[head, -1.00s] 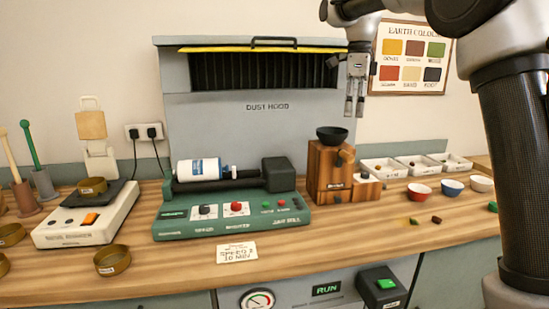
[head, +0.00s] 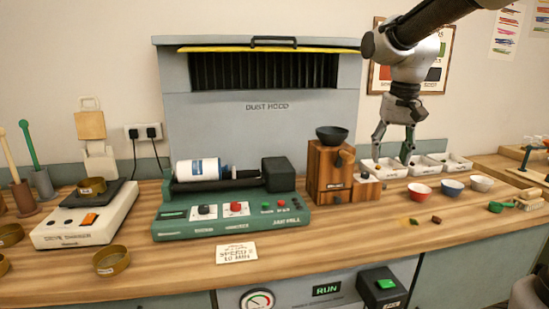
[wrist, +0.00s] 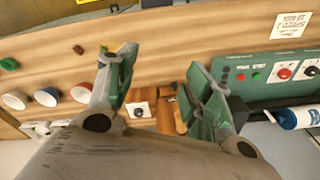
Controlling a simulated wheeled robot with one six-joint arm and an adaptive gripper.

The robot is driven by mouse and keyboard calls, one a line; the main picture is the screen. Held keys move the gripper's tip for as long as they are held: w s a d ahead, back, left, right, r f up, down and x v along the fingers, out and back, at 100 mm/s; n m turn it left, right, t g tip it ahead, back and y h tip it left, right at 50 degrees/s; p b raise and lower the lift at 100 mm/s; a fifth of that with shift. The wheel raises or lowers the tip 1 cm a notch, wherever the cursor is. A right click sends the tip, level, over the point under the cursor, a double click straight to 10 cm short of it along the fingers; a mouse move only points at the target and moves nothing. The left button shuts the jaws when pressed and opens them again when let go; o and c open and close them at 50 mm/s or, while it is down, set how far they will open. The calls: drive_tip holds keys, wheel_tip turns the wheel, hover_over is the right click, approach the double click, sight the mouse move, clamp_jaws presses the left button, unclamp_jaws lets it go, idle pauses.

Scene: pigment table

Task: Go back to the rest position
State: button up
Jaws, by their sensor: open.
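My gripper (head: 394,150) is open and empty in the head view, pointing down in front of the wall at the right. It appears over the row of white trays (head: 428,165), with its fingers spread apart. In the wrist view my gripper (wrist: 160,88) also shows its two fingers wide apart with nothing between them. The wooden grinder (head: 328,172) with its dark bowl stands just to the left of it in the head view.
The green jar mill (head: 232,226) holds a white jar at the centre. Red (head: 419,191), blue (head: 452,187) and white (head: 481,183) bowls stand at the right. A scale (head: 85,215) stands at the left.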

drive_tip(key=s+d+f+n+t, duration=0.1)
drive_tip(key=s+d, duration=0.3)
drive_tip(key=s, duration=0.7)
drive_tip(key=s+d+f+n+t, duration=0.1)
drive_tip(key=s+d, duration=0.3)
drive_tip(key=s, duration=0.6)
drive_tip(key=shift+s+f+t, duration=0.4)
drive_tip(key=shift+f+t, duration=0.2)
drive_tip(key=shift+f, duration=0.1)
